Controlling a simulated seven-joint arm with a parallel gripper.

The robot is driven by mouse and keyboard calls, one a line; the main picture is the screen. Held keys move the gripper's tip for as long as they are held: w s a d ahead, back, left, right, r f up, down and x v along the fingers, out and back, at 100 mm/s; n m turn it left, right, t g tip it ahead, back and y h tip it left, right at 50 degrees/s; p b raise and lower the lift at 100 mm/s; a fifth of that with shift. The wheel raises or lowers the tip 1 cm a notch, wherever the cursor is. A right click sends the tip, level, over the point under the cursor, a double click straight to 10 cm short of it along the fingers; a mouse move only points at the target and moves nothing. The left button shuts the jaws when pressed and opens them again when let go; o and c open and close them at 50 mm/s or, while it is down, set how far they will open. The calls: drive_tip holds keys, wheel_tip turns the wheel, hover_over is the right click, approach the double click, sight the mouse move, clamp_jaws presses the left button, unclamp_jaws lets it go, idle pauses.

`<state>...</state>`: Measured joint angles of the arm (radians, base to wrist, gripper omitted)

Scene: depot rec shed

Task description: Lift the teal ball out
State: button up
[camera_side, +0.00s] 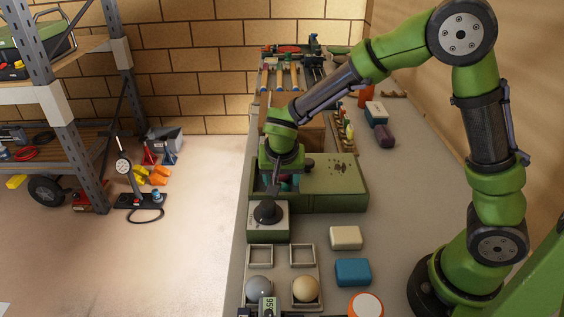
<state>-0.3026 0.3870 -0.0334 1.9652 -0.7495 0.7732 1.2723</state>
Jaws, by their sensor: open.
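A green box (335,184) stands on the bench, with a flat stained top on its right part and an open compartment at its left. My gripper (275,188) points down at this compartment, its jaws open. A small patch of teal, probably the teal ball (288,179), shows just right of the fingers, with a reddish patch by it. The gripper and box wall hide most of the compartment. I cannot tell whether the fingers touch the ball.
A green unit with a black knob (268,211) stands close in front of the box. Nearer is a tray (282,268) with a grey ball (259,287) and a cream ball (305,288). Cream (346,237) and blue (352,271) blocks lie to the right. Tools crowd the far bench.

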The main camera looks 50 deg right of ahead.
drive_tip(key=shift+x, duration=2.75)
drive_tip(key=shift+a, duration=0.15)
drive_tip(key=shift+c, duration=0.4)
